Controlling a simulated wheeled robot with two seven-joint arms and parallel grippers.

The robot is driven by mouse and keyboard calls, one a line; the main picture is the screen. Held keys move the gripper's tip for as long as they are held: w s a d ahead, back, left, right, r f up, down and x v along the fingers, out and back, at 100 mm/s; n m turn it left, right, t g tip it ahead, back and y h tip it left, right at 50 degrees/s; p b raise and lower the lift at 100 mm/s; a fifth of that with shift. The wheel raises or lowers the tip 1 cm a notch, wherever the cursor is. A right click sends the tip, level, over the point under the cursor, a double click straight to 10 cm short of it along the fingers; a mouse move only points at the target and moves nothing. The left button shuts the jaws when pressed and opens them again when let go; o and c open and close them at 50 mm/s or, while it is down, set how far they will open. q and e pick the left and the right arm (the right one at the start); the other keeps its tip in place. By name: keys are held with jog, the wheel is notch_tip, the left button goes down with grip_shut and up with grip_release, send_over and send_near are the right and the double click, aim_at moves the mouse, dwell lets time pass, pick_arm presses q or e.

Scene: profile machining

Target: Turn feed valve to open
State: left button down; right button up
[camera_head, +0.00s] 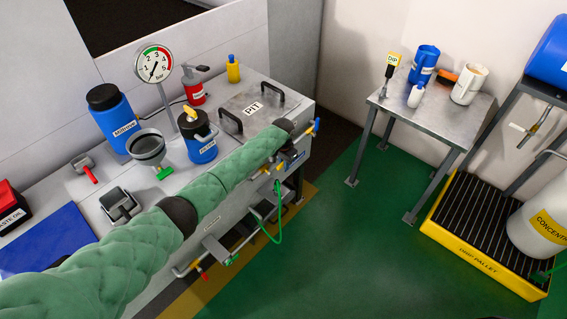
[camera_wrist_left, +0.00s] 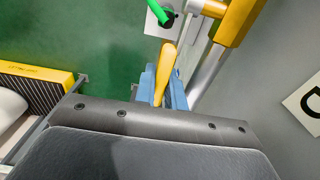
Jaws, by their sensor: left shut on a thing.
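My left arm reaches across the front of the grey machine bench to its right end. My left gripper (camera_head: 287,163) is there, beside the valve fittings on the bench's side. In the left wrist view, the blue fingertips of my left gripper (camera_wrist_left: 164,88) are shut on a yellow lever handle (camera_wrist_left: 168,56), which sticks out between them. I take this handle to be the feed valve's; no label on it is readable. The valve body is mostly hidden in the head view by my gripper. My right gripper is not in view.
A green hose (camera_head: 279,222) hangs below the fittings. A pressure gauge (camera_head: 153,65), a blue bottle (camera_head: 114,120) and a funnel (camera_head: 147,148) stand on the bench. A metal side table (camera_head: 429,112) and a yellow spill pallet (camera_head: 473,267) stand right. The green floor between is clear.

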pick_arm(q)
jog(key=shift+f, duration=0.3)
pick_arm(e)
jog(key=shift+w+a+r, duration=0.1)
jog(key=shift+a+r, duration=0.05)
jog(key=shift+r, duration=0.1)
pick_arm(q)
jog(key=c, duration=1.5)
grip_release()
jog(key=shift+o, duration=0.2)
